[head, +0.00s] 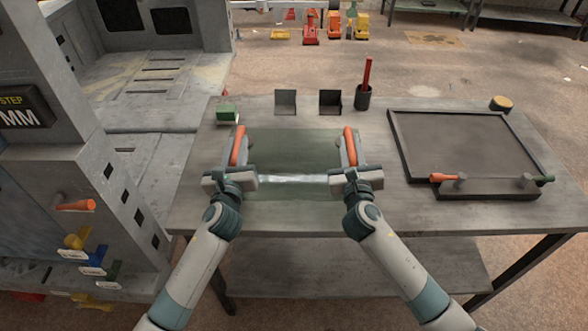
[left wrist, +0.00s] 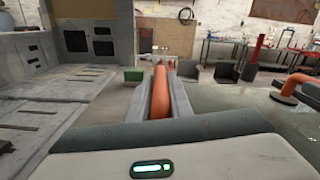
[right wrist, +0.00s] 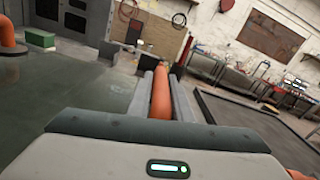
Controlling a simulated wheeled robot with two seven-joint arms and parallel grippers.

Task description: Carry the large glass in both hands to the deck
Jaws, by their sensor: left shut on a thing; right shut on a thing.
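The large glass (head: 292,150) is a clear, greenish pane over the workbench in the head view, with a bright reflection along its near part. It has an orange handle (head: 240,145) on its left and another (head: 350,146) on its right. My left gripper (head: 236,158) is shut on the left handle, which lies between its fingers in the left wrist view (left wrist: 159,92). My right gripper (head: 350,156) is shut on the right handle, also between the fingers in the right wrist view (right wrist: 160,95). Whether the pane touches the bench is hard to tell. No deck is clearly marked.
Two dark brackets (head: 330,102), a cup with a red stick (head: 363,98) and a green block (head: 227,112) stand behind. A grey machine (head: 70,150) is left.

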